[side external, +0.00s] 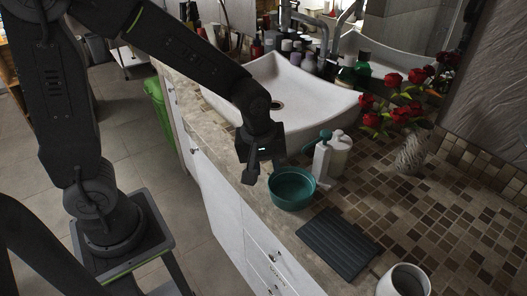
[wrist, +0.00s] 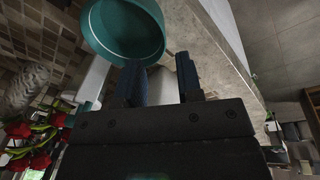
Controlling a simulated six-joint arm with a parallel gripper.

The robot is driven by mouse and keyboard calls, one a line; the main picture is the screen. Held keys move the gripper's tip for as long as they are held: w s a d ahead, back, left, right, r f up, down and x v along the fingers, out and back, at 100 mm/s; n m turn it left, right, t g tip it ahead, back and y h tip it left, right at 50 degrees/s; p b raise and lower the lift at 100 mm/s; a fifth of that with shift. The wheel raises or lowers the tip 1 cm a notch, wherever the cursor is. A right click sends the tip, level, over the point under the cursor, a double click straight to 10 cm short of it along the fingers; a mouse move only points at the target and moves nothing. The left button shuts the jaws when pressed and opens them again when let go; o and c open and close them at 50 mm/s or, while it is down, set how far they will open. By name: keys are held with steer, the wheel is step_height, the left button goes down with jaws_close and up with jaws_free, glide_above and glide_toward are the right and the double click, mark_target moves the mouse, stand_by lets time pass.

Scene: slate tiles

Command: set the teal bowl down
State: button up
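The teal bowl (side external: 292,190) is upright near the front edge of the counter and looks to rest on it. My gripper (side external: 262,178) is just left of the bowl and slightly above it. In the wrist view, the bowl (wrist: 122,30) is beyond the fingertips at upper left, its empty inside showing. The two fingers of my gripper (wrist: 162,72) are apart with nothing held between them. The left finger overlaps the bowl's rim in that view; I cannot tell whether they touch.
A dark ridged mat (side external: 338,243) lies right of the bowl. A white pump bottle (side external: 321,160) stands close behind the bowl. A white cup (side external: 404,281) is at the front right. A white sink (side external: 285,88) and a vase of red roses (side external: 411,155) are farther back.

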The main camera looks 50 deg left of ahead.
steer(key=s+a+r+m+t, duration=0.3)
steer(key=s+a+r+m, duration=0.1)
steer(key=s+r+m, duration=0.6)
step_height(320, 180, up, 3)
steer(key=shift+s+f+m+t, duration=0.2)
steer(key=shift+s+m+t, duration=0.15)
steer(key=shift+s, duration=0.75)
